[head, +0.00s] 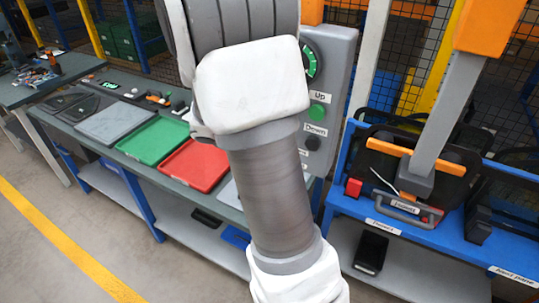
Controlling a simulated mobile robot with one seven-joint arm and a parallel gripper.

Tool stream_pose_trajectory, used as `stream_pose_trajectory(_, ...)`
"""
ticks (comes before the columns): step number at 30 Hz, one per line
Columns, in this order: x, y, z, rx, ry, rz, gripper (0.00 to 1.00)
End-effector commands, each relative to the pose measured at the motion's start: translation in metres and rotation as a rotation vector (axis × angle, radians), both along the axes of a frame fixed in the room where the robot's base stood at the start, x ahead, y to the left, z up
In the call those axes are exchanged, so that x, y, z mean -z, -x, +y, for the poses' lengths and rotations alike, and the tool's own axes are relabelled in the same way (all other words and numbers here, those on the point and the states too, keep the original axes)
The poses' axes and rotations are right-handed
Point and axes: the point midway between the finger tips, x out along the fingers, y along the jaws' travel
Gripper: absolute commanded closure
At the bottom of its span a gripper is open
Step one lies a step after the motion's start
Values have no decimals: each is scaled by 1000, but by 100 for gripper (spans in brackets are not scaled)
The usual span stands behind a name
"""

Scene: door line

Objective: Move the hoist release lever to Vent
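A grey control box (338,85) stands upright behind my arm. It carries a green-marked dial (309,62), a green button (317,111) labelled Up and a dark button (312,143) labelled Down. My arm covers the box's left part. I cannot make out a release lever or a Vent mark; they may be hidden. An orange and grey hoist-like column (450,105) reaches down at the right to a dark panel (410,172) with an orange bar and a labelled grey handle (405,207). My arm fills the middle; my gripper does not show.
A long bench on the left holds a grey tray (115,122), a green tray (152,141) and a red tray (196,165). A blue-framed station (440,238) stands at the right, with a black device (371,251) on its lower shelf. Clear floor with a yellow line lies front left.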

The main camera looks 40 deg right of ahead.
Motion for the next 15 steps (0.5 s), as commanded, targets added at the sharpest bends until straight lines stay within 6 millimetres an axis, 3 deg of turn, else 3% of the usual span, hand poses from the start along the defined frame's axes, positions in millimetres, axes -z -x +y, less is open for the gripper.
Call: stream_pose_trajectory(15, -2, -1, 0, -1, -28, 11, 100)
